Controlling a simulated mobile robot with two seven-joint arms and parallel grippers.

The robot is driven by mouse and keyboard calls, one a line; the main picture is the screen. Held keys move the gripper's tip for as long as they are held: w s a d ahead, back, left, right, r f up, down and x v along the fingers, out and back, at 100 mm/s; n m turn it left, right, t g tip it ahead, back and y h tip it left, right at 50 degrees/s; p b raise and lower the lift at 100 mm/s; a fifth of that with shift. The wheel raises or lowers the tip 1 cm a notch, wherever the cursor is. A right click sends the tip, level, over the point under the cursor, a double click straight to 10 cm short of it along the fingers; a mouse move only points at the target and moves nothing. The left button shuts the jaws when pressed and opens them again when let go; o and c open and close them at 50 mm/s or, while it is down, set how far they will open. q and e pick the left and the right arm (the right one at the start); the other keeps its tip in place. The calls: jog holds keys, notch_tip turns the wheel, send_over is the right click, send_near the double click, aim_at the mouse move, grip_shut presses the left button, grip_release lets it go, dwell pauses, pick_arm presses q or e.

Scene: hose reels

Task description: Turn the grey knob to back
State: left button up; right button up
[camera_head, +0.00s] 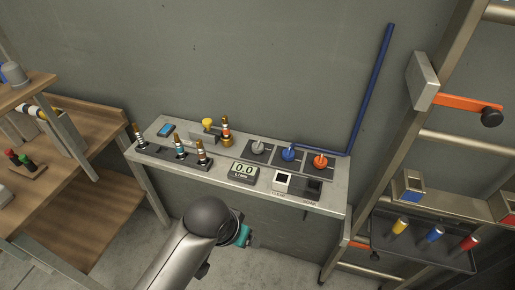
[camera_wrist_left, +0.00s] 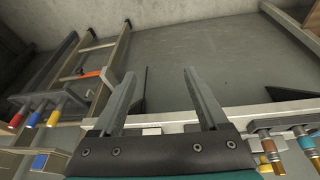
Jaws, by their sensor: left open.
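The grey knob (camera_head: 258,146) sits on a dark plate at the back of the grey bench (camera_head: 225,194), left of the blue knob (camera_head: 289,154) and the orange knob (camera_head: 320,161). My left gripper, with a teal body (camera_head: 243,236), is in front of the bench's front edge, apart from the knob. Its fingers are mostly hidden by the arm in the head view. In the left wrist view the two fingers (camera_wrist_left: 158,74) are spread with nothing between them. The grey knob cannot be made out there. My right gripper is not in view.
A display box (camera_head: 243,172) and a two-part tray (camera_head: 297,186) stand in front of the knobs. Upright hose fittings (camera_head: 180,149) and a yellow-topped valve (camera_head: 208,125) stand at the left. A blue pipe (camera_head: 372,88) rises behind, right. A metal rack (camera_head: 428,100) is at the right.

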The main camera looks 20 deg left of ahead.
pick_arm(q)
jog(key=w+r+n, duration=0.1)
jog(key=w+r, duration=0.7)
jog(key=w, duration=0.4)
jog(key=n+y, duration=0.2)
send_near(257, 145)
jog(key=shift+t, duration=0.4)
jog(key=b+x, duration=0.1)
jog(key=x, duration=0.2)
jog(key=b+x, duration=0.1)
jog(key=x, duration=0.2)
jog(key=b+x, duration=0.1)
jog(key=x, duration=0.2)
jog(key=shift+s+f, duration=0.25)
grip_shut()
